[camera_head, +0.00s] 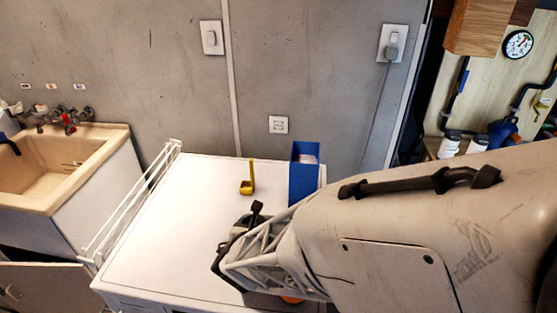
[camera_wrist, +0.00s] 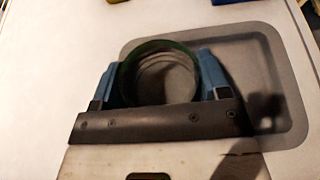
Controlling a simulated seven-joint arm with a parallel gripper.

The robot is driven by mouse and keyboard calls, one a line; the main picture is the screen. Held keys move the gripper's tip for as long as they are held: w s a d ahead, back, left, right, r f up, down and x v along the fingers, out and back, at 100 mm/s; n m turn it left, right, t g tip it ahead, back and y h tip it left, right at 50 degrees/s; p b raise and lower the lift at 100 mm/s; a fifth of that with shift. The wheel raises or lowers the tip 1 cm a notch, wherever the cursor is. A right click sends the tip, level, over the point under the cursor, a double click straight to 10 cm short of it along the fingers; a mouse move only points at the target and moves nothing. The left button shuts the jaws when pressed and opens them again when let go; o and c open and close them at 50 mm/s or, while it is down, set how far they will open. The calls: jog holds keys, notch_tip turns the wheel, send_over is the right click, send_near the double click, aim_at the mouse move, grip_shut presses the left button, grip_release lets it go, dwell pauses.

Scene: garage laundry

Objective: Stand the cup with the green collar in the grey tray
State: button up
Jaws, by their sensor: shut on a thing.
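The cup with the green collar (camera_wrist: 160,78) is seen from above in the wrist view, its round mouth ringed in green and its inside grey. My gripper (camera_wrist: 160,84) is shut on it, with one blue finger on each side. The grey tray (camera_wrist: 287,100) lies beneath and to the right, and the cup overlaps its left part in the picture. I cannot tell whether the cup touches the tray floor. In the head view my gripper (camera_head: 232,250) is low over the white top; the cup and tray are largely hidden by it and cannot be made out.
A white worktop (camera_head: 160,230) has free room at its left. A yellow holder (camera_head: 247,186) and a tall blue box (camera_head: 304,176) stand toward the back. An orange thing (camera_head: 291,299) shows under my arm. A white rail (camera_head: 135,205) and a sink (camera_head: 60,165) are at left.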

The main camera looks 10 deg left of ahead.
jog(key=o, duration=1)
jog(key=shift+r, duration=0.2)
jog(key=shift+r, duration=4.3)
